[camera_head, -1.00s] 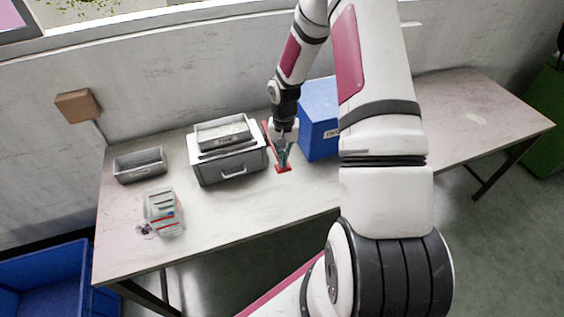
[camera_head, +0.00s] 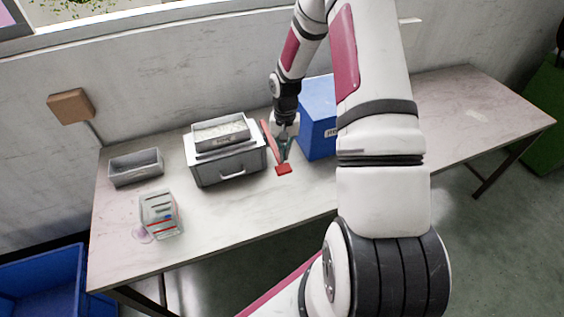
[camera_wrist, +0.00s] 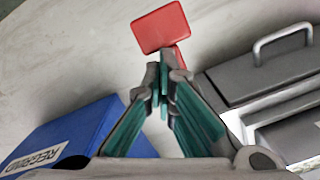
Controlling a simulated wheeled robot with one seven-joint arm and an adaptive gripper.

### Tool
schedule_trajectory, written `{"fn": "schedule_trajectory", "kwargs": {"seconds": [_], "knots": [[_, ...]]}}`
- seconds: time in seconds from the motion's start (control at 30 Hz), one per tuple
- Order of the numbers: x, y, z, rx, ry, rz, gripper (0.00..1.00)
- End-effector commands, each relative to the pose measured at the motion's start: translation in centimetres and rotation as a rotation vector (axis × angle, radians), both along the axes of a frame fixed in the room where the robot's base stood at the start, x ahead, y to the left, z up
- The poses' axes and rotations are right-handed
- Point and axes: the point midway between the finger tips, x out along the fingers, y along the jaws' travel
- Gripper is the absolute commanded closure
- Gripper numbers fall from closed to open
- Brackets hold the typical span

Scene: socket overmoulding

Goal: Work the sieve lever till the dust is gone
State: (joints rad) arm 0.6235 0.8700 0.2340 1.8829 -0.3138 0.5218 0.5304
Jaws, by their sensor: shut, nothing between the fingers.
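The sieve (camera_head: 228,166) is a pale grey box on the table with a handled drawer in front. A grey tray (camera_head: 221,143) with pale bits in it sits on top. The red lever (camera_head: 268,140) runs along its right side and ends in a flat red paddle (camera_head: 283,169); the paddle also shows in the wrist view (camera_wrist: 160,28). My gripper (camera_head: 283,159) is shut and empty, with its teal-padded fingertips (camera_wrist: 164,62) together close to the lever just behind the paddle. I cannot tell whether they touch it. Dust is not clearly visible.
A blue box (camera_head: 318,118) labelled REGRIND (camera_wrist: 38,158) stands close to the right of my gripper. A grey open bin (camera_head: 136,168) and a clear container (camera_head: 160,214) stand at left. The table's front middle is clear.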

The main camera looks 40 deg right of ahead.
Motion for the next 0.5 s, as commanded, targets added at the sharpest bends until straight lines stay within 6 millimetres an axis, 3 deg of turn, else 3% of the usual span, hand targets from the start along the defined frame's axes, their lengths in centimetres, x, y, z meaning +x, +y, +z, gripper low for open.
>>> {"fn": "schedule_trajectory", "kwargs": {"seconds": [0.27, 0.5], "knots": [[0.0, 0.1, 0.3, 0.0, -0.001, 0.001, 1.0], [0.3, -0.2, 3.5, -0.002, -0.005, 0.0, 1.0]]}}
